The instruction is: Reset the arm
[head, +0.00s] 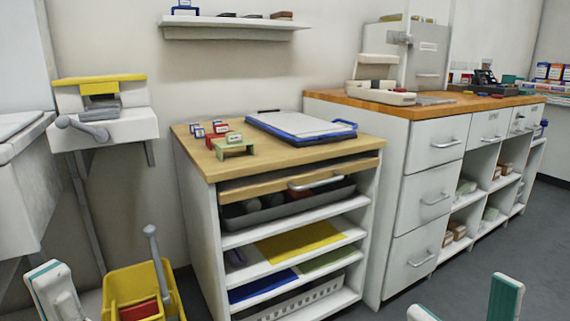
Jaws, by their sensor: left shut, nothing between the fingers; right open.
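My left gripper (54,290) shows at the bottom left edge, white with a green stripe, shut and empty. It is to the left of a yellow bucket and low in the view, apart from the furniture. My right gripper (463,304) shows at the bottom right, its two white and green fingers wide apart with nothing between them. It is over the dark floor in the picture, in front of the drawer unit. Only the finger ends of both grippers show; most of both arms is outside the view.
A shelf cart (198,212) with a wooden top holds a blue-edged board (302,126) and small stamps. The yellow bucket (119,283) stands left of it. A wood-topped drawer unit (428,150) stands right. A wall shelf (235,33) hangs above. Grey floor (540,235) is free at right.

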